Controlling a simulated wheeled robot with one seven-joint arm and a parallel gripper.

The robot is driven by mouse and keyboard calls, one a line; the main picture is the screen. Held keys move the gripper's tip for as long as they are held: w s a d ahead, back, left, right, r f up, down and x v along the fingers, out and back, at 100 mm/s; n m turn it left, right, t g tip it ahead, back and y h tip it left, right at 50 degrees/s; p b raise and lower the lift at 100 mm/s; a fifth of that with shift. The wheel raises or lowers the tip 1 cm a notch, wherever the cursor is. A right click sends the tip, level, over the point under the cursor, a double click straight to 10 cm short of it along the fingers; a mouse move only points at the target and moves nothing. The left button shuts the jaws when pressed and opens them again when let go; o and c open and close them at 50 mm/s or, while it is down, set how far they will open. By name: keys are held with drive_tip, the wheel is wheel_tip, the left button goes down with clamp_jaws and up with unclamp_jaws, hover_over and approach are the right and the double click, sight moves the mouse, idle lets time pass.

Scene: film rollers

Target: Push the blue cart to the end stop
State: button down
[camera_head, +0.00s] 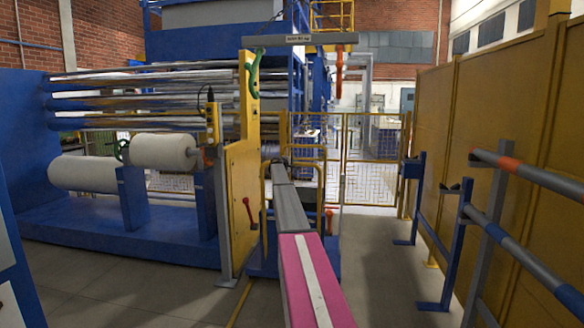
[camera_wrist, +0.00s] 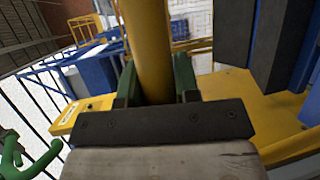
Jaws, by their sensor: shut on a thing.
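The blue cart (camera_head: 333,264) stands on the floor ahead, with a yellow tubular handle (camera_head: 322,190) rising from it. My arm covers much of its middle. My gripper (camera_wrist: 155,72) is shut on the yellow handle tube (camera_wrist: 147,35) in the wrist view, a green finger on either side of it. In the head view my gripper is small and dark at the far end of my arm, at the handle. The cart's yellow and blue parts also show in the wrist view. I cannot make out the end stop in either view.
A blue roller machine (camera_head: 110,235) with white rolls (camera_head: 163,148) and a yellow side plate (camera_head: 242,180) stands left. Blue-grey racks with bars (camera_head: 480,215) and a yellow wall (camera_head: 490,110) line the right. A yellow mesh fence (camera_head: 375,165) stands behind. Floor (camera_head: 380,255) right of the cart is clear.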

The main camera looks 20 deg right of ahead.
drive_tip(key=shift+w+a+r, duration=0.1)
drive_tip(key=shift+r, duration=0.15)
drive_tip(key=c, duration=0.8)
unclamp_jaws()
drive_tip(key=shift+c, duration=0.2)
drive_tip(key=shift+f, duration=0.1)
drive_tip(key=shift+a, duration=0.1)
drive_tip(key=v, duration=1)
drive_tip(key=shift+s+a, duration=0.25)
